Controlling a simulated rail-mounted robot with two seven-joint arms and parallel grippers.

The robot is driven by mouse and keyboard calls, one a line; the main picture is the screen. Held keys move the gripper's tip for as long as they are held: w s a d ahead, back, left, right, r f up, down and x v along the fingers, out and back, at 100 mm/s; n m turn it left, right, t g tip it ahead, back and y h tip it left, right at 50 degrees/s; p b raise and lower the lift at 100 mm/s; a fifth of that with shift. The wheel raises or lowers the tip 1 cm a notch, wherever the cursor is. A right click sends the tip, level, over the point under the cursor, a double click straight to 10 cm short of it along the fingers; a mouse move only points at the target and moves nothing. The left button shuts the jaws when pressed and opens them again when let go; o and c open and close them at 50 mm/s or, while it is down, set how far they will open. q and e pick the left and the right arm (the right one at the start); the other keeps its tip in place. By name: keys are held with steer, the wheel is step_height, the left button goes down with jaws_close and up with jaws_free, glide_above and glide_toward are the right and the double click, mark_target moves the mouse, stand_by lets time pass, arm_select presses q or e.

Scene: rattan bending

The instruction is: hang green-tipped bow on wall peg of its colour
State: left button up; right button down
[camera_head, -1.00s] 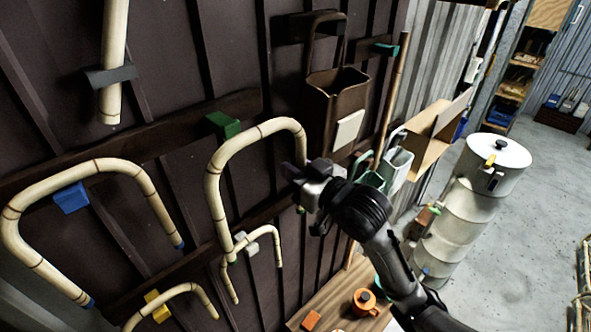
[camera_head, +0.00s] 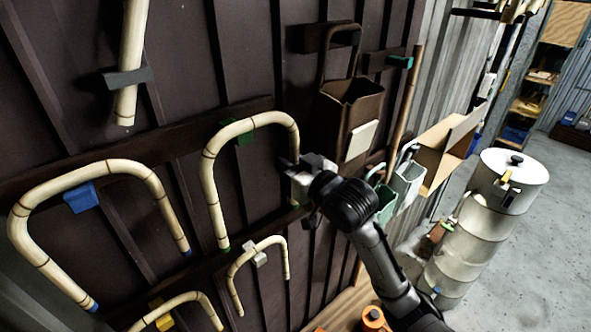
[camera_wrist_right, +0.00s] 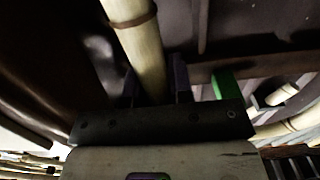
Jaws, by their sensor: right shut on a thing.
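The green-tipped bow (camera_head: 208,180) is a pale rattan arch with its open ends down; a green tip shows at the lower left end. My right gripper (camera_head: 291,164) is shut on its right leg. The wrist view shows the pale leg (camera_wrist_right: 138,45) between the dark fingers (camera_wrist_right: 155,88). The peg (camera_wrist_right: 222,82) also shows right of the fingers in the wrist view. My left gripper is not in view.
A blue-tipped bow (camera_head: 28,240) hangs over a blue peg (camera_head: 82,197) at left. Smaller bows hang at a white peg (camera_head: 259,254) and a yellow peg (camera_head: 158,312). A brown holder (camera_head: 345,110) is on the wall just right of the arch. A white drum (camera_head: 485,220) stands at right.

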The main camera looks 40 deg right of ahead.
steer(key=w, duration=0.4)
steer(key=shift+w+f+b, duration=0.4)
steer(key=shift+w+f, duration=0.1)
steer(key=shift+w, duration=0.05)
steer(key=shift+f, duration=0.1)
stand_by(0.5)
steer(key=c, duration=0.9)
jaws_free()
steer(key=shift+d, duration=0.1)
steer(key=shift+c, duration=0.2)
